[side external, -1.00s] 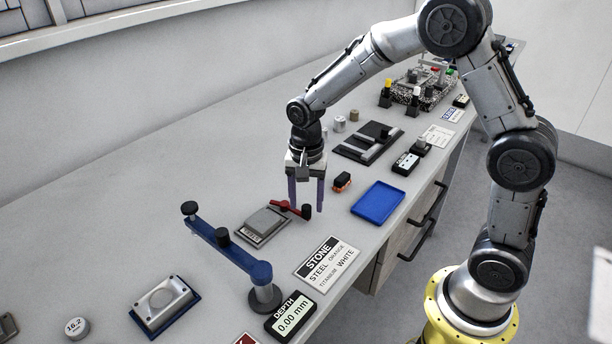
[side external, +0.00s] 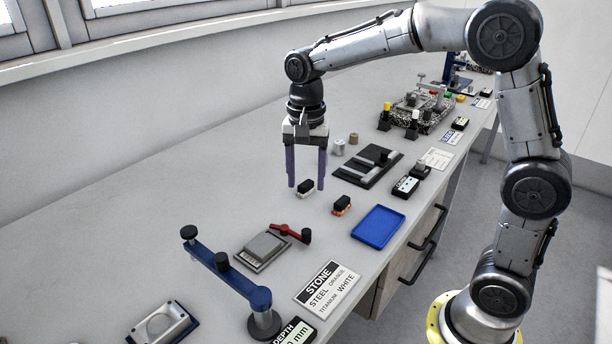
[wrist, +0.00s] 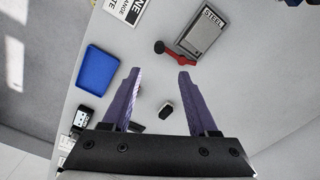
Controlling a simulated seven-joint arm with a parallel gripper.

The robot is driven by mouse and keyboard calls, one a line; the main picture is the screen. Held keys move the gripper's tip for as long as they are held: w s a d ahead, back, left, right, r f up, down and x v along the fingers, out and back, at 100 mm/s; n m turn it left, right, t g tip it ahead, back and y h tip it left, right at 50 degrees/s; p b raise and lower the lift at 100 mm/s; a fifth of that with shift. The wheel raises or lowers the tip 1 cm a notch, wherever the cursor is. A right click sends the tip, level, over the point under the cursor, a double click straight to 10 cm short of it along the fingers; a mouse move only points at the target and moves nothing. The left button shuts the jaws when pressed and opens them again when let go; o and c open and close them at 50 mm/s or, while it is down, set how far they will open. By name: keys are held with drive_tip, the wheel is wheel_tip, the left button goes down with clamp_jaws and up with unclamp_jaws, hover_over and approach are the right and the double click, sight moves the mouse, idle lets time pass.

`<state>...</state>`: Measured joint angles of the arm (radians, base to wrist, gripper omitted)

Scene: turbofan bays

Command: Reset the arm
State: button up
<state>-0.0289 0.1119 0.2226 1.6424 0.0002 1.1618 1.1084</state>
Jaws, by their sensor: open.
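My gripper (side external: 306,187) is open, points down and is held above the bench, with nothing between its fingers. In the wrist view its two purple fingers (wrist: 160,74) stand apart. A small white and black block (side external: 305,188) shows between the fingertips in the side view; it also shows between the fingers in the wrist view (wrist: 166,107), apart from them and on the bench. An orange and black block (side external: 342,205) lies to the right of the gripper.
A steel plate with a red lever (side external: 285,230), a blue clamp arm (side external: 230,278) and a blue tray (side external: 378,236) are nearby. A dark fixture (side external: 367,165) and small cylinders (side external: 339,147) lie behind. Bare bench (side external: 200,185) is free at left.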

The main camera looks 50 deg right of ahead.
drive_tip(key=s+r+n+t, duration=0.2)
drive_tip(key=s+r+t, duration=0.1)
drive_tip(key=s+r, duration=0.65)
drive_tip(key=s+f+n+t, duration=0.1)
drive_tip(key=s+f+n, duration=0.2)
drive_tip(key=s+n, duration=0.2)
drive_tip(key=s+d+f+n+t, duration=0.1)
drive_tip(key=s+f+n, duration=0.2)
drive_tip(key=s+n, duration=0.2)
drive_tip(key=s, duration=0.2)
drive_tip(key=shift+s+f+t, duration=0.15)
drive_tip(key=shift+s+t, duration=0.15)
drive_tip(key=shift+s, duration=0.1)
